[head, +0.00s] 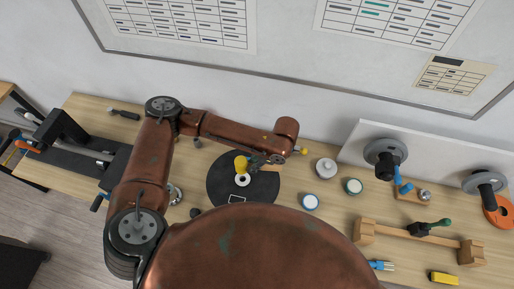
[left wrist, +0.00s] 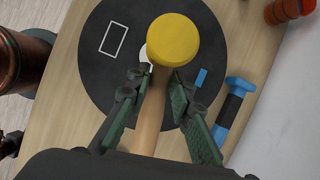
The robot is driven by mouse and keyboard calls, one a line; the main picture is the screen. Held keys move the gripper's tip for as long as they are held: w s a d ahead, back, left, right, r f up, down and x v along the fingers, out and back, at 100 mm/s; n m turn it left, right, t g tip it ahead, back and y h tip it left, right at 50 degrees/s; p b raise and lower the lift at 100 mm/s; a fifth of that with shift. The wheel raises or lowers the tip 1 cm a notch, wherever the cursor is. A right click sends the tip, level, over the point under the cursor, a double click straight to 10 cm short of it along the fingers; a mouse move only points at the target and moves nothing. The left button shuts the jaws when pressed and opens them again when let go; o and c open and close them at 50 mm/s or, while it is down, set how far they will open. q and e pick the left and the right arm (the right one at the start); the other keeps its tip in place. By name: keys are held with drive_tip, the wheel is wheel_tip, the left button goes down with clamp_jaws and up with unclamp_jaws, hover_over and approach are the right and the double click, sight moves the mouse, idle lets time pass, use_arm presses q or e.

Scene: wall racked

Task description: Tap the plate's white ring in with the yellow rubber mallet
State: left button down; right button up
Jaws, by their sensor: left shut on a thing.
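My left gripper (head: 262,159) is shut on the wooden handle (left wrist: 149,115) of the mallet, with one finger on each side in the left wrist view. The mallet's yellow head (head: 240,164) is past the fingertips, and it also shows in the left wrist view (left wrist: 172,40). The round black plate (head: 222,179) lies on the bench below it. The white ring (head: 243,181) is on the plate, just below the yellow head in the head view. In the left wrist view the mallet hides most of the ring (left wrist: 143,54). How deep the ring sits cannot be told. My right gripper is not in view.
A grey round piece (head: 326,168) and two white-topped round pieces, one green-rimmed (head: 353,186) and one blue-rimmed (head: 311,202), stand right of the plate. A wooden rack (head: 410,235) is farther right. A blue-handled tool (left wrist: 232,108) lies beside the plate.

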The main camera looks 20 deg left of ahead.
use_arm(q)
drive_tip(key=shift+s+r, duration=0.2)
drive_tip(key=shift+s, duration=0.25)
drive_tip(key=shift+w, duration=0.15)
drive_tip(key=shift+w+p, duration=0.15)
drive_tip(key=shift+p, duration=0.5)
drive_tip(key=shift+f+b, duration=0.4)
drive_tip(key=shift+f, duration=0.25)
wheel_tip(320, 180, down, 4)
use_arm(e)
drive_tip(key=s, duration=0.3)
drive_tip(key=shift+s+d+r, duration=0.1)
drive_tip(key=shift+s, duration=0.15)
use_arm(q)
drive_tip(key=shift+s+f, duration=0.1)
drive_tip(key=shift+s, duration=0.1)
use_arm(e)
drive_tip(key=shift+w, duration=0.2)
